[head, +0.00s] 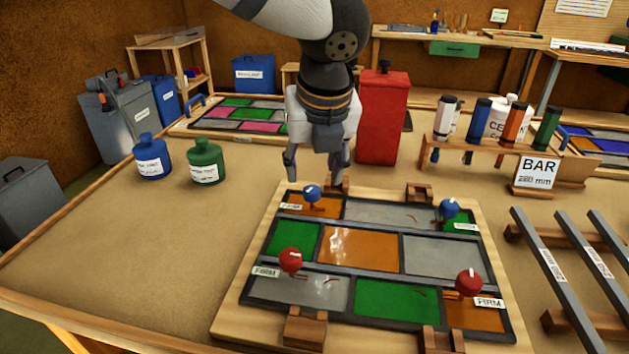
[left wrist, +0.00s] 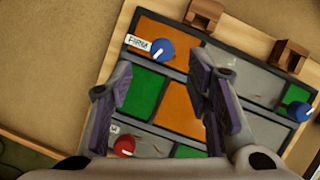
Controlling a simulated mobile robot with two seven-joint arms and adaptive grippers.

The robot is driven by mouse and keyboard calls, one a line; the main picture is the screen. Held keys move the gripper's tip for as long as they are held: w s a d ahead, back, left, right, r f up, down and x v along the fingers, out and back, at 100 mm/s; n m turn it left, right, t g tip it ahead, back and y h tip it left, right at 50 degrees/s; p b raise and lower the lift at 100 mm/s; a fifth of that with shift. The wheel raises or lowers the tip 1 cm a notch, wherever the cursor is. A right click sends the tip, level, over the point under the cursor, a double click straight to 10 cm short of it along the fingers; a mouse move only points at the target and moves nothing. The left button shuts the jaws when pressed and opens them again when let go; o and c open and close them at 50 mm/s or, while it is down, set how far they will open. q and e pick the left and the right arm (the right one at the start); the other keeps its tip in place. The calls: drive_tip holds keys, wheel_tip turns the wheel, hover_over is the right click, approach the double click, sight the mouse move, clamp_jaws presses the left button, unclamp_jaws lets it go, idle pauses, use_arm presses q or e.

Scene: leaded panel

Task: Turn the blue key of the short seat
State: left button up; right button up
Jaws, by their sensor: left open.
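The leaded panel lies on a wooden board (head: 232,315), its colored panes set in dark strips. A blue key (head: 311,193) stands at its far left corner, and another blue key (head: 449,208) at its far right. In the left wrist view these are the upper blue key (left wrist: 162,50), beside a label that seems to read FIRM, and the right blue key (left wrist: 299,111). I cannot tell which belongs to the short seat. My left gripper (head: 317,174) points down, open and empty, above the far left blue key. Its spread fingers also show in the left wrist view (left wrist: 163,88).
Red keys stand at the near left (head: 290,260) and right (head: 469,282). Wooden blocks (head: 305,328) edge the board. A red canister (head: 382,115) stands behind the gripper, blue (head: 152,160) and green (head: 205,163) bottles left, grey bars (head: 550,262) right. The table's left front is clear.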

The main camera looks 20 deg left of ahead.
sight(314, 188)
use_arm(q)
drive_tip(key=x, duration=0.6)
drive_tip(key=shift+w+f, duration=0.15)
drive_tip(key=shift+w, duration=0.05)
use_arm(e)
drive_tip(key=shift+w, duration=0.2)
use_arm(q)
clamp_jaws()
